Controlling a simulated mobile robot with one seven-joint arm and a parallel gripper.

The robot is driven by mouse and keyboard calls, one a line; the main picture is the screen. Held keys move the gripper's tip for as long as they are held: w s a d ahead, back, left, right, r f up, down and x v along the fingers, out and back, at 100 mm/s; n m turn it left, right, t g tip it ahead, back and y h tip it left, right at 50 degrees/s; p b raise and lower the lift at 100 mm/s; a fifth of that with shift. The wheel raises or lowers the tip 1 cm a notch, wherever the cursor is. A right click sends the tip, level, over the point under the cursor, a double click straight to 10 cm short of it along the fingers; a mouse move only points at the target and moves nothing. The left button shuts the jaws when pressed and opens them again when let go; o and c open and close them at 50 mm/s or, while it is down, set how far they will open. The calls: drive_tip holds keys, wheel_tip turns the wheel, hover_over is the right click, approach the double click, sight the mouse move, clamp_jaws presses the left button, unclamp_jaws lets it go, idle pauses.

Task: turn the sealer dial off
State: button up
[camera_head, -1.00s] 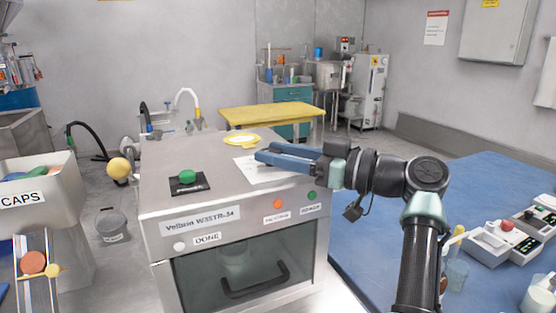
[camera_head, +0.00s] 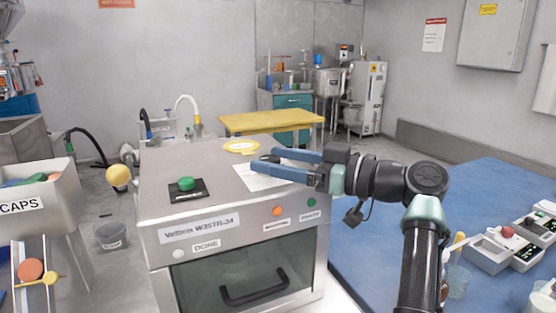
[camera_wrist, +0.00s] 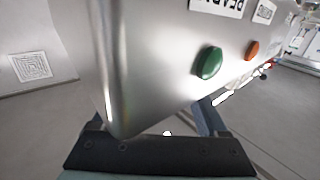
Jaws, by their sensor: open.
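A steel machine labelled Velbrin W3STR-34 (camera_head: 218,206) stands in the middle of the head view. A green round knob (camera_head: 186,184) sits on a black plate on its top left. I cannot tell for sure whether this is the sealer dial. My gripper (camera_head: 265,160) is open and empty, near the machine's right top side, well to the right of the knob. In the wrist view, the machine's corner (camera_wrist: 122,125) lies close in front of the fingers. A green button (camera_wrist: 208,62) and an orange button (camera_wrist: 252,49) show on its front face.
A white sheet (camera_head: 258,184) and a yellow ring-shaped piece (camera_head: 241,147) lie on the machine top. A blue table (camera_head: 375,250) with small devices is at right. A CAPS bin (camera_head: 40,210) stands at left. A yellow table (camera_head: 270,122) is behind.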

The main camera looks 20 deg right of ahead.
drive_tip(key=shift+d, duration=0.1)
drive_tip(key=v, duration=1.2)
drive_tip(key=shift+s+d, duration=0.25)
drive_tip(key=shift+s, duration=0.05)
